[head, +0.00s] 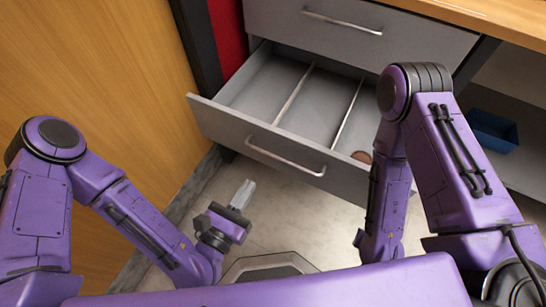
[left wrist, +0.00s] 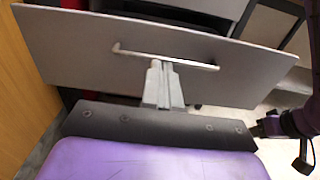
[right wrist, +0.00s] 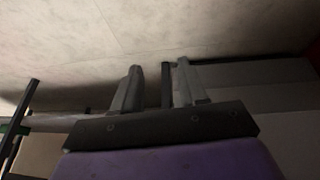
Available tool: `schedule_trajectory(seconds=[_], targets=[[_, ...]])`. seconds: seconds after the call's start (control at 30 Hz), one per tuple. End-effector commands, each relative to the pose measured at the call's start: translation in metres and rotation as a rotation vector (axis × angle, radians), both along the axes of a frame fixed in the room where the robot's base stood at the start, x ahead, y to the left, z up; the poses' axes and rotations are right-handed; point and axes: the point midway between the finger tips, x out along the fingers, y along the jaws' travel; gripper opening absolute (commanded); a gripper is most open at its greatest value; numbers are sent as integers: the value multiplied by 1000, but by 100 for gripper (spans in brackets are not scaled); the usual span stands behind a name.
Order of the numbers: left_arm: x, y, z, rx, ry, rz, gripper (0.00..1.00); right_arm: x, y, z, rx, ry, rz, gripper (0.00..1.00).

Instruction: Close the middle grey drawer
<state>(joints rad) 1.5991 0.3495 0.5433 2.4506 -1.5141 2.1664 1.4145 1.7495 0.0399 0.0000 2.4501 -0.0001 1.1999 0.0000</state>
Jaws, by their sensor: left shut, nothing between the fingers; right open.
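The middle grey drawer (head: 290,132) is pulled well out in the head view, with two dividers inside and a long metal handle (head: 284,157) on its front. A small brown round object (head: 362,157) lies in its right front corner. My left gripper (head: 246,188) is shut and empty, low in front of the drawer's left half, apart from it in the head view. In the left wrist view the drawer front (left wrist: 180,50) is ahead, and the shut fingers (left wrist: 163,68) overlap the handle's image; contact is unclear. My right gripper (right wrist: 155,72) is open and empty in the right wrist view; my arm hides it in the head view.
A closed grey drawer (head: 360,30) with its own handle sits above, under a wooden top (head: 480,10). A wooden panel (head: 95,70) stands at the left. A blue bin (head: 493,130) sits on a shelf at the right. The pale floor (head: 275,205) before the drawer is clear.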

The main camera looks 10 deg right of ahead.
Motion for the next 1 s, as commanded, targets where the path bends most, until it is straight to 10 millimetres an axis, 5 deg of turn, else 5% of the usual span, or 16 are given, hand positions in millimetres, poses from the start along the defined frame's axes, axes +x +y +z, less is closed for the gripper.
schedule_trajectory(seconds=[0.6, 1.0], targets=[[96, -66, 4, -12, -2, -2, 0, 0, 0, 12, -1, -1, 0, 43], [114, -78, 3, -12, 1, -1, 0, 0, 0, 12, -1, -1, 0, 43]])
